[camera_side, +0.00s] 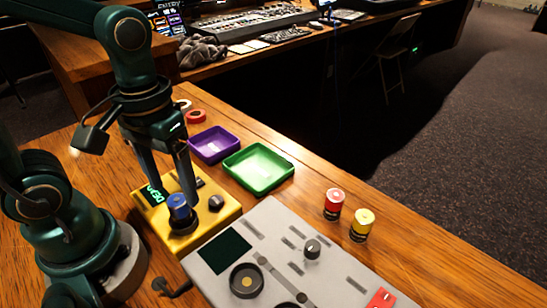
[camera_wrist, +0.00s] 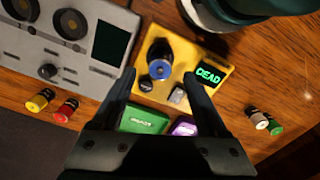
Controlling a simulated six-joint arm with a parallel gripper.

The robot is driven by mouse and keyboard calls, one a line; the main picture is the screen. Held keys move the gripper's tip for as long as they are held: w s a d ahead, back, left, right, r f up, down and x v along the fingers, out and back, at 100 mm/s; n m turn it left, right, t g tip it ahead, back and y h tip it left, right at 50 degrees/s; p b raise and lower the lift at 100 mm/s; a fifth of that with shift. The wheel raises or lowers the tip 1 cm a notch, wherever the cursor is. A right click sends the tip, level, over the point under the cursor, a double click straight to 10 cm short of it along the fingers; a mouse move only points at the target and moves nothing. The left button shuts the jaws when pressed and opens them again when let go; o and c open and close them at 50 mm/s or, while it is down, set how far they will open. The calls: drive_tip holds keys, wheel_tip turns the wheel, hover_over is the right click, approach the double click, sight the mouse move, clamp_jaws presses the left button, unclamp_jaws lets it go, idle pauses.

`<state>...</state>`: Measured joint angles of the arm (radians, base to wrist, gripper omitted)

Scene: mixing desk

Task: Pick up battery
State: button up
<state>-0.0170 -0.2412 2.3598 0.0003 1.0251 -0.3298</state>
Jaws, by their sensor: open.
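A blue-topped battery (camera_side: 179,207) stands upright in a dark round socket on a yellow tester (camera_side: 221,222). The tester's small screen shows green "DEAD" lettering. In the wrist view the battery (camera_wrist: 160,69) is on the yellow tester (camera_wrist: 180,52), between and slightly beyond my fingertips. My gripper (camera_side: 172,194) is open, pointing down over the tester, with one finger on either side of the battery. In the wrist view my gripper (camera_wrist: 158,77) shows a wide gap and holds nothing. Whether either finger touches the battery cannot be told.
A grey mixer panel (camera_side: 285,250) with knobs lies beside the tester. Red (camera_side: 333,205) and yellow (camera_side: 362,225) batteries stand past it. Green (camera_side: 258,170) and purple (camera_side: 213,145) trays are behind the tester. White (camera_wrist: 257,118) and green (camera_wrist: 274,127) cylinders stand apart.

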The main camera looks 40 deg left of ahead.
sight(176, 199)
drive_tip(key=shift+f, duration=1.9)
clamp_jaws()
